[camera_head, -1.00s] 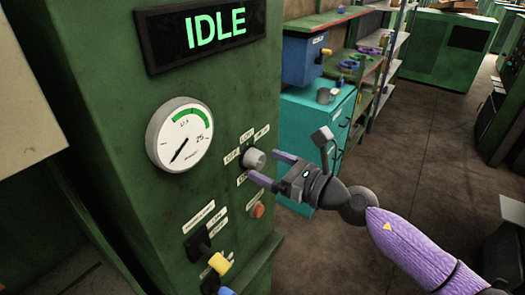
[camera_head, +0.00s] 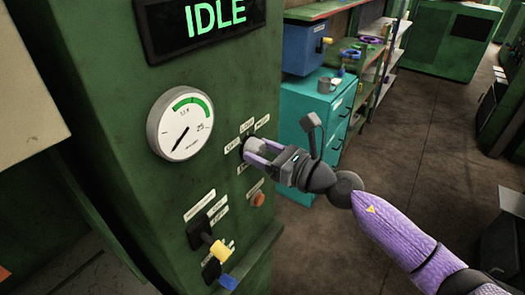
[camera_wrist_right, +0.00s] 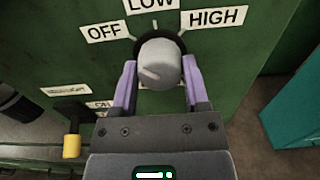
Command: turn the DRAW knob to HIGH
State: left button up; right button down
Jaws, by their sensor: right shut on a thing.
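The DRAW knob (camera_wrist_right: 158,64) is a grey round knob on the green panel, with OFF, LOW and HIGH labels around its upper side in the right wrist view. In the head view the fingers mostly hide the knob. The display (camera_head: 210,20) above reads IDLE. My left gripper is not in view.
A round gauge (camera_head: 180,124) is left of the knob. Below are a yellow-tipped lever (camera_head: 219,250), a blue-tipped one (camera_head: 227,283) and an orange button (camera_head: 258,199). A teal cabinet (camera_head: 308,110) stands behind to the right. The floor to the right is open.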

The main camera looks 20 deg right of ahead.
jog(key=shift+m, duration=0.4)
jog(key=shift+r+m+p, duration=0.1)
jog(key=shift+m+p, duration=0.7)
jog(key=shift+m, duration=0.3)
jog(key=m+p, duration=0.1)
jog(key=m, duration=0.1)
jog(key=shift+m, duration=0.4)
jog(key=m+p, duration=0.1)
jog(key=m, duration=0.1)
jog(key=shift+m, duration=0.4)
jog(key=m+p, duration=0.3)
jog(key=m, duration=0.2)
jog(key=shift+m+p, duration=0.75)
jog(key=shift+m, duration=1.35)
